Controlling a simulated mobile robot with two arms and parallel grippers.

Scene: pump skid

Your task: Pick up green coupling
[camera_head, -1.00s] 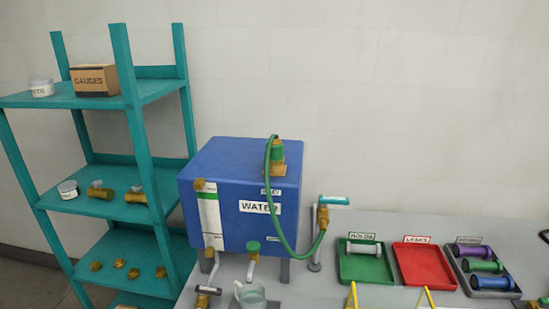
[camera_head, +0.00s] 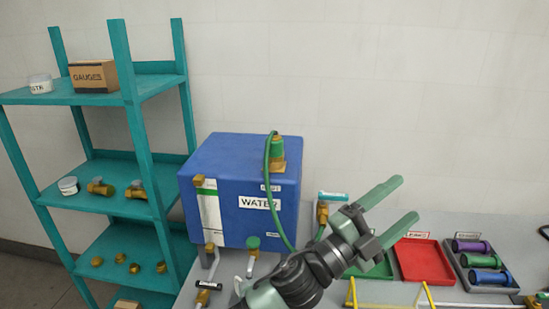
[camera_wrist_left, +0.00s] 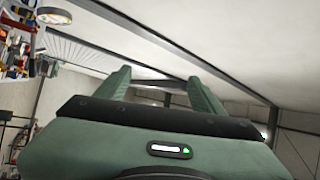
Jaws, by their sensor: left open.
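The green coupling (camera_head: 483,261) lies in the dark grey tray (camera_head: 456,266) at the right of the bench, between a purple coupling (camera_head: 471,246) and a blue one (camera_head: 490,277). My left gripper (camera_head: 403,200) is raised in front of the bench, left of and above that tray. Its two green fingers point up and to the right, spread apart with nothing between them. The left wrist view also shows the fingers apart and empty (camera_wrist_left: 160,78), with ceiling and wall beyond. The coupling is not in the left wrist view. My right gripper is not in view.
A red tray (camera_head: 424,262) is empty beside the grey one. A green tray (camera_head: 381,268) is partly hidden by my left gripper. A blue water tank (camera_head: 225,190) with a green hose stands left. A yellow frame (camera_head: 385,305) runs along the front. A teal shelf (camera_head: 140,150) stands far left.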

